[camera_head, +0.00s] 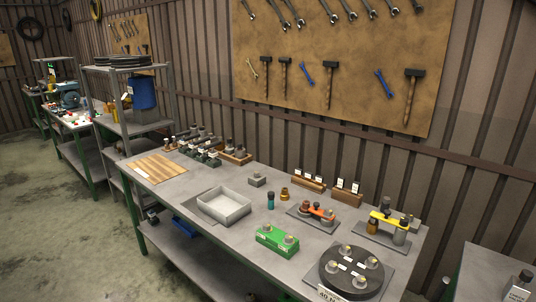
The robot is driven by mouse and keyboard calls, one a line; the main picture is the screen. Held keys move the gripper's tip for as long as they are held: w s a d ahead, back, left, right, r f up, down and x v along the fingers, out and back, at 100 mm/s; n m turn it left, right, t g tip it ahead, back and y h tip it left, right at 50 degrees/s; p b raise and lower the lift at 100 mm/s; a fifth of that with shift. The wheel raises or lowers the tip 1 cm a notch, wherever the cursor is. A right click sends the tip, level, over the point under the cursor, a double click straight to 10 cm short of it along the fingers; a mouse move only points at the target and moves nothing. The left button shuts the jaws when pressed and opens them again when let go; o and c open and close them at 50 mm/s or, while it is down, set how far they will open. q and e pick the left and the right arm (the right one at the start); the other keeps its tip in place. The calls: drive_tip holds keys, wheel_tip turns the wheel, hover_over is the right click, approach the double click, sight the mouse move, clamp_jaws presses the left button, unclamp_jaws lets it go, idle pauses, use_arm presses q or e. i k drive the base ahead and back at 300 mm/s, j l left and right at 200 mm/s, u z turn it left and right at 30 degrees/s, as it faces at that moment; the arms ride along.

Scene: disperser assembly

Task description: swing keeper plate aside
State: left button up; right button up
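I cannot tell for sure which part is the keeper plate. An orange arm-like piece (318,212) lies on a small fixture with a grey base plate (297,215), beside brown round parts. A yellow bar (388,220) lies across another fixture at the right end of the workbench, with a grey cylinder (400,236) and a brass-coloured cylinder (373,227) under it. Either could be a swinging plate. Neither of my grippers is in view.
The grey workbench (190,186) also holds a black round turntable (330,278) with several metal parts, a green block (266,243), an open grey tray (207,209), a teal bottle (271,200) and a wooden board (160,166). Another table (480,270) stands at right.

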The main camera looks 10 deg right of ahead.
sight(385, 218)
drive_tip(key=z, duration=1.25)
